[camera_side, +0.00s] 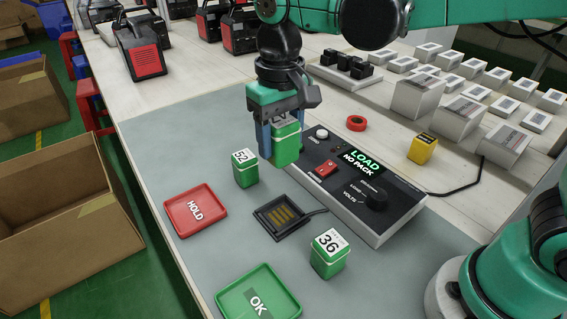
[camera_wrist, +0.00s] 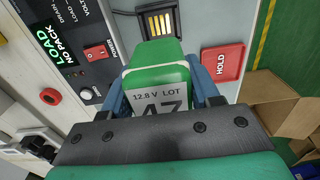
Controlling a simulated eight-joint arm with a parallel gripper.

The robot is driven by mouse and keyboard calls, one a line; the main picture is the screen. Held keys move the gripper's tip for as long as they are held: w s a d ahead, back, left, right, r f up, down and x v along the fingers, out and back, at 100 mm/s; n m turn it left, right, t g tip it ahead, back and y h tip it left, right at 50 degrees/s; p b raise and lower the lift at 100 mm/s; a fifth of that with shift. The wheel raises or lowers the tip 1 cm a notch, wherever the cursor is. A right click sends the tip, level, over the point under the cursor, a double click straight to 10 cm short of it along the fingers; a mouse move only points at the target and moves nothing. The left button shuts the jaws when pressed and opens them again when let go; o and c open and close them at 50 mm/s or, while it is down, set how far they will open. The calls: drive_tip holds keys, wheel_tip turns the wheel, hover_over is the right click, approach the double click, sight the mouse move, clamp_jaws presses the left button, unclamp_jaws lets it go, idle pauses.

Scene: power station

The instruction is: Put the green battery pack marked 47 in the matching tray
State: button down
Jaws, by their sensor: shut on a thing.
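My gripper (camera_side: 279,133) is shut on the green battery pack marked 47 (camera_side: 286,148) and holds it up above the grey mat, beside the tester. In the wrist view the pack (camera_wrist: 157,80) shows its label "12.8 V LOT 47" between the two blue fingers. The red HOLD tray (camera_side: 195,210) lies empty at the left of the mat, and it also shows in the wrist view (camera_wrist: 223,62). The green OK tray (camera_side: 257,293) lies empty at the front. The black contact cradle (camera_side: 284,216) is empty. The tester (camera_side: 350,185) reads "LOAD NO PACK".
Green pack 52 (camera_side: 245,168) stands upright behind the HOLD tray. Green pack 36 (camera_side: 329,253) stands right of the OK tray. A red tape roll (camera_side: 356,123) and a yellow block (camera_side: 422,148) lie behind the tester. Cardboard boxes (camera_side: 75,210) stand left of the bench.

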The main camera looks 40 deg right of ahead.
sight(279, 121)
wheel_tip(279, 121, up, 6)
drive_tip(key=shift+f, duration=0.1)
drive_tip(key=shift+s+a+r, duration=0.1)
drive_tip(key=shift+a+r, duration=0.1)
drive_tip(key=shift+r, duration=0.05)
drive_tip(key=s+a, duration=1)
drive_tip(key=a, duration=0.2)
drive_tip(key=f, duration=1.5)
drive_tip(key=shift+s+d+f, duration=0.1)
drive_tip(key=shift+s+d, duration=0.1)
drive_tip(key=shift+f, duration=2.15)
drive_tip(key=shift+f, duration=0.15)
drive_tip(key=shift+c, duration=1)
unclamp_jaws()
